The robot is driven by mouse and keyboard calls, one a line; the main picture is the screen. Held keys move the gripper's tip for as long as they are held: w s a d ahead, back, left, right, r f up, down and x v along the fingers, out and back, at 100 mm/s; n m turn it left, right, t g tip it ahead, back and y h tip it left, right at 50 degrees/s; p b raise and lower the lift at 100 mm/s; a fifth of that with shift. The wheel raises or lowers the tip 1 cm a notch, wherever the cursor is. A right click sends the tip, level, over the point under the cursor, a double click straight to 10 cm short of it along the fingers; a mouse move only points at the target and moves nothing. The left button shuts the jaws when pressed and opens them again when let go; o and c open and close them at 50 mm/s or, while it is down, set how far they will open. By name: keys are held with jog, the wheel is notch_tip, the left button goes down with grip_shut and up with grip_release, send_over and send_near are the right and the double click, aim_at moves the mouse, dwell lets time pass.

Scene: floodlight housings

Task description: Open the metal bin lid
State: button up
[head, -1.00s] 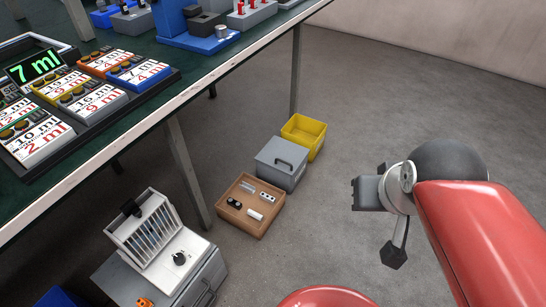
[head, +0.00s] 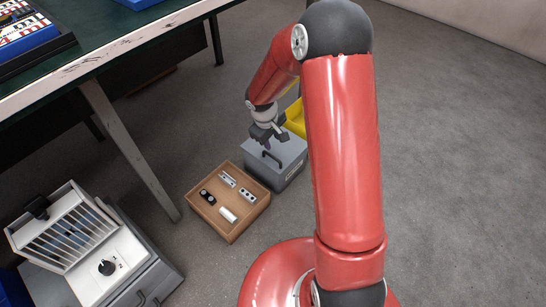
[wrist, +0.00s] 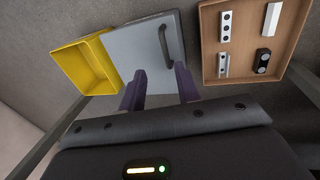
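The grey metal bin (head: 285,170) stands on the floor with its flat lid (head: 290,150) shut. A dark bar handle (head: 271,156) sits on the lid near its left edge. The lid also shows in the wrist view (wrist: 130,48), with the handle (wrist: 165,45) along its right side. My gripper (head: 267,138) is over the lid in the head view. In the wrist view my gripper (wrist: 160,84) has its two fingers apart with nothing between them. The right fingertip appears close to the handle's lower end; I cannot tell whether they touch.
A yellow bin (wrist: 85,65) stands beside the metal bin, partly hidden by my arm in the head view. A brown tray (head: 228,235) with several small parts lies on its other side. A white slatted device (head: 75,245) is at lower left, and a table (head: 85,62) is at upper left.

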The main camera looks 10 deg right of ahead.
aim_at(274, 157)
jog(key=x, duration=0.3)
jog(key=b+x, duration=0.1)
jog(key=x, duration=0.2)
jog(key=a+b+x, duration=0.1)
jog(key=x, duration=0.3)
jog(key=shift+f, duration=0.1)
grip_shut()
jog(key=shift+d, duration=0.1)
